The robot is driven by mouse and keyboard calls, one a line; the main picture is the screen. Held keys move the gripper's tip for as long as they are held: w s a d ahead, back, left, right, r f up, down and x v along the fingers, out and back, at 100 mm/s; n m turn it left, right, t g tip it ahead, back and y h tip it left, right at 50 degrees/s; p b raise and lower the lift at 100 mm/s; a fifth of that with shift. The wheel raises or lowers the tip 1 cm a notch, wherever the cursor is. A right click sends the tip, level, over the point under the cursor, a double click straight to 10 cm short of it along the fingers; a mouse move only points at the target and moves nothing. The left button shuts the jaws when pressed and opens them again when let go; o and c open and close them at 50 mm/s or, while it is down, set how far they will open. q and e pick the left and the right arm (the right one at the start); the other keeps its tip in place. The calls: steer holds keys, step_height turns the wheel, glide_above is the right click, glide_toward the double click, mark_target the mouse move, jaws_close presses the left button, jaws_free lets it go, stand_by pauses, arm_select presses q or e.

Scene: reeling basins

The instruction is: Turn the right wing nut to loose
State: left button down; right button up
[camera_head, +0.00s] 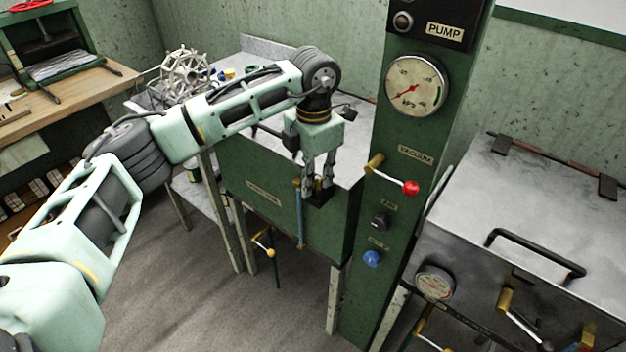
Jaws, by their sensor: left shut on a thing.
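My left gripper (318,187) points down at the front top edge of the green basin cabinet (290,215). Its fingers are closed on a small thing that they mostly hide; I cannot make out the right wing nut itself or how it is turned. A dark piece shows at the fingertips. A small brass fitting sits just left of the fingers, above a blue upright rod (300,226) on the cabinet front. My right gripper is not in view.
A green pump column (385,165) with a gauge (415,86) and a red-knobbed lever (410,187) stands close to the right of the gripper. A metal-lidded chest (530,205) stands farther right. A spoked reel (186,75) is behind my arm. The floor in front is clear.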

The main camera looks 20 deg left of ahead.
mark_target(315, 183)
arm_select(q)
steer(key=shift+s+d+n+b, duration=0.1)
steer(key=shift+n+b, duration=0.1)
steer(key=shift+n, duration=0.6)
steer(key=shift+s+d+n+b, duration=0.1)
steer(key=shift+n+b, duration=0.1)
steer(key=shift+n, duration=0.6)
steer(key=c, duration=1.9)
jaws_free()
steer(key=shift+o, duration=0.2)
steer(key=shift+w, duration=0.1)
steer(key=shift+r, duration=0.25)
step_height(315, 183, up, 12)
steer(key=shift+f, duration=0.2)
steer(key=shift+f, duration=0.1)
